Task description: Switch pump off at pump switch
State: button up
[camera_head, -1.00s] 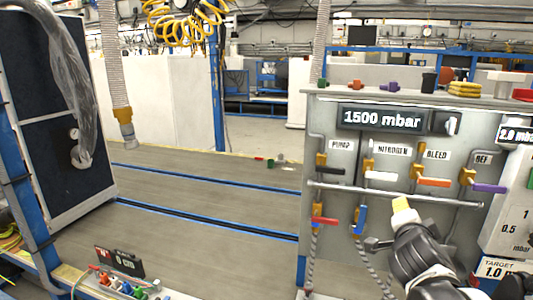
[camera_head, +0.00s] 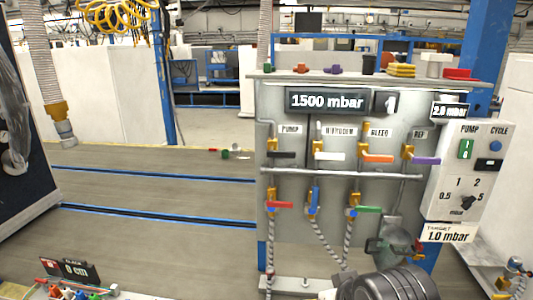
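The pump switch (camera_head: 466,149) is a small green rocker marked I and 0. It sits under the PUMP label on the light grey control box (camera_head: 441,183) at the right. The box also carries a blue CYCLE button (camera_head: 495,146) and a black selector knob (camera_head: 467,202). A dark ribbed part of my arm (camera_head: 390,284) shows at the bottom edge, below and left of the box and well apart from the switch.
The grey valve panel (camera_head: 340,218) left of the box reads 1500 mbar and carries several coloured valve handles and a horizontal rail (camera_head: 340,173). A display (camera_head: 450,111) reads 2.0 mbar; a sign (camera_head: 447,233) reads 1.0 mbar.

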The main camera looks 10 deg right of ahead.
aim_at(465, 145)
jog(key=z, duration=1.45)
